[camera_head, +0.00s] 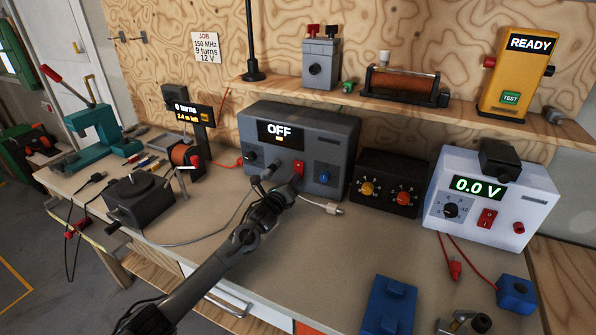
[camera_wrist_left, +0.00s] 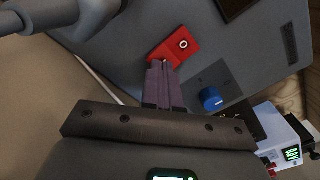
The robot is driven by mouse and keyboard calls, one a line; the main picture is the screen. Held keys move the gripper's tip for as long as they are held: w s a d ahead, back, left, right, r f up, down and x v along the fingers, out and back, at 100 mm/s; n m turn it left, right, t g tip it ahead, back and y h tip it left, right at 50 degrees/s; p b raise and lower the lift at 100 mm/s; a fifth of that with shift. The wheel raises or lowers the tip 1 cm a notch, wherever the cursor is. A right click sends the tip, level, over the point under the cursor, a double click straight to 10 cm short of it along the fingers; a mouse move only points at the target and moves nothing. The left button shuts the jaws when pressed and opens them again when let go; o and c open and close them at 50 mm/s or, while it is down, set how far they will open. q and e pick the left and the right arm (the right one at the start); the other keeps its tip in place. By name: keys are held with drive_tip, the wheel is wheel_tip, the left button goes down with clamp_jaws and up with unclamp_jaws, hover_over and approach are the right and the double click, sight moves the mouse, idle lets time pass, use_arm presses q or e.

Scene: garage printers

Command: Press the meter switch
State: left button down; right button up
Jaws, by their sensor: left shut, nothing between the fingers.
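The grey meter box (camera_head: 335,135) stands at the back of the bench, and its display (camera_head: 280,134) reads "OFF". Its red rocker switch (camera_head: 298,169) is on the front face. In the left wrist view the red switch (camera_wrist_left: 177,49) shows a white ring mark on one end. My left gripper (camera_head: 283,182) is shut and empty, in front of the meter at the switch. In the left wrist view its closed fingertips (camera_wrist_left: 159,64) reach the switch's lower edge. I cannot tell whether they touch it. My right gripper is not in view.
A blue knob (camera_wrist_left: 210,98) sits beside the switch. A black box with yellow and red knobs (camera_head: 389,182) and a white supply reading "0.0 V" (camera_head: 489,203) stand to the right. A grey cable (camera_head: 207,236) and a white plug (camera_head: 322,204) lie on the bench.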

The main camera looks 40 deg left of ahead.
use_arm(q)
drive_tip(key=shift+w+b, duration=0.4)
drive_tip(key=shift+w, duration=0.05)
drive_tip(key=shift+r, duration=0.1)
drive_tip(key=shift+s+r+p, duration=0.1)
drive_tip(key=shift+s+p, duration=0.35)
drive_tip(key=shift+p, duration=0.3)
drive_tip(key=s+p, duration=0.3)
drive_tip(key=shift+d, duration=0.3)
drive_tip(key=shift+s+d+f+p, duration=0.1)
drive_tip(key=shift+s+f+p, duration=0.1)
drive_tip(key=shift+s+p, duration=0.25)
drive_tip(key=shift+s, duration=0.1)
